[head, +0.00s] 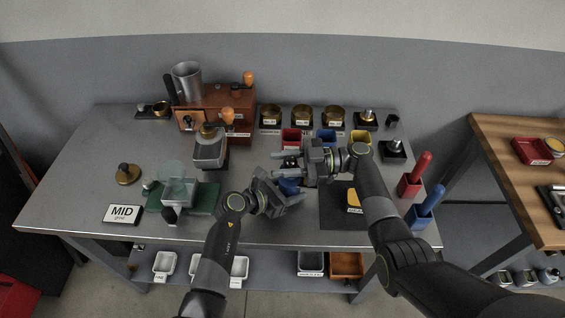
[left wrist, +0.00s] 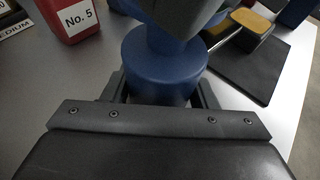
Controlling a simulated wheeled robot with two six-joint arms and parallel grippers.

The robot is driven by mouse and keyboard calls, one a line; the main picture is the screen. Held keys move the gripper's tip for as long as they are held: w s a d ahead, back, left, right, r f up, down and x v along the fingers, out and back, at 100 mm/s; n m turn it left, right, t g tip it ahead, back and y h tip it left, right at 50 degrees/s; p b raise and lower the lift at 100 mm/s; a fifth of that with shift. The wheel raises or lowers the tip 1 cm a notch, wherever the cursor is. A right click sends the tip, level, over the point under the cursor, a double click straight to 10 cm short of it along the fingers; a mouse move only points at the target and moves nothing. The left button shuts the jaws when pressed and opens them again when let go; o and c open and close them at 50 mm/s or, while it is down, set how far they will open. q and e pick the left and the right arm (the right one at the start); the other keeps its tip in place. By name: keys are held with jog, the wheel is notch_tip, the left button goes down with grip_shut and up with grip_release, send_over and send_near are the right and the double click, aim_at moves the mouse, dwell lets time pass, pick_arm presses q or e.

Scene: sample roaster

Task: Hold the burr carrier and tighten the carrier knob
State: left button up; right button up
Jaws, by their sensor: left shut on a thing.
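A blue, round, stepped part, which I take for the burr carrier (left wrist: 160,72), stands between the jaws of my left gripper (left wrist: 160,92) in the left wrist view. In the head view a bit of the blue carrier (head: 290,186) shows at the left gripper (head: 286,190), which is shut on it. My right gripper (head: 287,161) is just above and behind it, with its fingers pointing left and apart. A dark grey shape covers the carrier's top in the left wrist view. The carrier knob is hidden, so I cannot tell whether the right fingers touch it.
Red (head: 291,136), blue (head: 326,136) and yellow (head: 361,138) bins stand behind the grippers. A dark mat (head: 332,219) with a yellow-topped block (head: 353,197) lies to the right. A green mat (head: 204,207) with a clear container (head: 179,192) lies to the left.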

jog(key=c, duration=0.3)
jog(key=shift+t, duration=0.3)
jog(key=m+t, duration=0.1)
jog(key=t, duration=0.1)
jog(key=m+t, duration=0.2)
jog(key=shift+w+f, duration=0.1)
jog(key=shift+w, duration=0.1)
jog(key=shift+w+d+m+t+h, duration=0.15)
jog(key=shift+m+t+h, duration=0.2)
jog(key=shift+m+t, duration=0.55)
jog(key=shift+w+a+m+t+h, duration=0.1)
jog(key=shift+m+t+h, duration=0.3)
jog(key=shift+t, duration=0.85)
jog(key=shift+w+d+m+t+h, duration=0.15)
jog(key=shift+m+t+h, duration=0.1)
jog(key=shift+m+t, duration=0.7)
jog(key=shift+a+t, duration=0.1)
jog(key=shift+t, duration=0.2)
jog(key=o, duration=0.9)
jog(key=shift+o, duration=0.2)
